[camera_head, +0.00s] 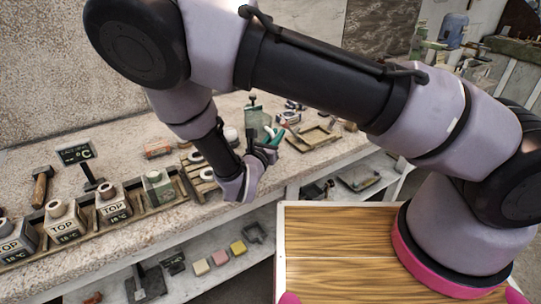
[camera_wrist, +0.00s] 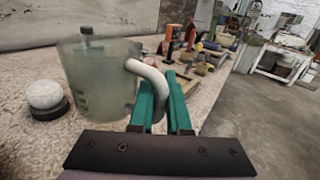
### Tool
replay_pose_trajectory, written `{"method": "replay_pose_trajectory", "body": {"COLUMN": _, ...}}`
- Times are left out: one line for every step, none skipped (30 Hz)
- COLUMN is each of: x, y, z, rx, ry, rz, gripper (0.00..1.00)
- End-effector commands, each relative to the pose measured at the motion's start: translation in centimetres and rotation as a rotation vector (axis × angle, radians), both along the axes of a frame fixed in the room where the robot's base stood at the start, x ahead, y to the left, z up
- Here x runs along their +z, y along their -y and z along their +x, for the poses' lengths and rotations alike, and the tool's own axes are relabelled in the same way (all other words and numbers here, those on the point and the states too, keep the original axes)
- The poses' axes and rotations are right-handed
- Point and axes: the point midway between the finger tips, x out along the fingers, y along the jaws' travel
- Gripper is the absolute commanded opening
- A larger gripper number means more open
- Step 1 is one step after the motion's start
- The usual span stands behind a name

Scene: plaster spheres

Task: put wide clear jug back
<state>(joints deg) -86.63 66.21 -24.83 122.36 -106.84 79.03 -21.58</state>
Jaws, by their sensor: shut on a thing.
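The wide clear jug (camera_wrist: 98,75) is greenish and see-through, with a pale curved handle (camera_wrist: 150,73). In the wrist view it is upright, left of my gripper (camera_wrist: 166,90), whose green fingers are shut on the handle. In the head view the jug (camera_head: 256,121) is partly hidden behind my gripper (camera_head: 268,143), over the back part of the bench. I cannot tell whether its base touches the bench top.
A pale ball on a dark stand (camera_wrist: 45,96) is close left of the jug. A wooden tray (camera_head: 313,137) is to the right in the head view. Several TOP-marked blocks stand in a long rack (camera_head: 90,222) at the front left. Tools crowd the bench beyond the gripper.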

Motion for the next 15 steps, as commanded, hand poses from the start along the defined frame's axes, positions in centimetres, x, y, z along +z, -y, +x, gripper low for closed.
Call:
{"method": "replay_pose_trajectory", "body": {"x": -1.1, "y": 0.1, "z": 0.0, "rx": -0.001, "ry": 0.0, "rz": -0.003, "gripper": 0.0}}
{"method": "replay_pose_trajectory", "body": {"x": -1.6, "y": 0.1, "z": 0.1, "rx": -0.001, "ry": 0.0, "rz": -0.003, "gripper": 0.0}}
{"method": "replay_pose_trajectory", "body": {"x": -2.3, "y": 0.1, "z": 0.0, "rx": -0.001, "ry": 0.0, "rz": -0.003, "gripper": 0.0}}
{"method": "replay_pose_trajectory", "body": {"x": -2.7, "y": 0.1, "z": 0.0, "rx": -0.001, "ry": 0.0, "rz": -0.002, "gripper": 0.0}}
{"method": "replay_pose_trajectory", "body": {"x": -3.0, "y": 0.1, "z": 0.0, "rx": -0.001, "ry": 0.0, "rz": -0.002, "gripper": 0.0}}
{"method": "replay_pose_trajectory", "body": {"x": -3.4, "y": 0.1, "z": 0.0, "rx": -0.001, "ry": 0.002, "rz": -0.002, "gripper": 0.0}}
{"method": "replay_pose_trajectory", "body": {"x": -3.5, "y": 0.1, "z": 0.0, "rx": -0.001, "ry": 0.002, "rz": -0.001, "gripper": 0.0}}
{"method": "replay_pose_trajectory", "body": {"x": -3.7, "y": 0.0, "z": 0.0, "rx": -0.001, "ry": 0.002, "rz": -0.001, "gripper": 0.0}}
{"method": "replay_pose_trajectory", "body": {"x": -3.9, "y": 0.0, "z": 0.0, "rx": -0.001, "ry": 0.001, "rz": 0.001, "gripper": 0.0}}
{"method": "replay_pose_trajectory", "body": {"x": -4.2, "y": 0.0, "z": 0.0, "rx": -0.001, "ry": 0.001, "rz": 0.0, "gripper": 0.0}}
{"method": "replay_pose_trajectory", "body": {"x": -4.5, "y": 0.1, "z": 0.0, "rx": -0.001, "ry": 0.001, "rz": 0.0, "gripper": 0.0}}
{"method": "replay_pose_trajectory", "body": {"x": -5.0, "y": 0.1, "z": 0.0, "rx": -0.001, "ry": 0.001, "rz": -0.001, "gripper": 0.0}}
{"method": "replay_pose_trajectory", "body": {"x": -5.5, "y": 0.1, "z": 0.0, "rx": -0.001, "ry": 0.0, "rz": -0.001, "gripper": 0.0}}
{"method": "replay_pose_trajectory", "body": {"x": -6.0, "y": 0.1, "z": 0.0, "rx": -0.001, "ry": 0.0, "rz": -0.001, "gripper": 0.0}}
{"method": "replay_pose_trajectory", "body": {"x": -6.7, "y": 0.1, "z": 0.1, "rx": -0.001, "ry": -0.001, "rz": -0.002, "gripper": 0.0}}
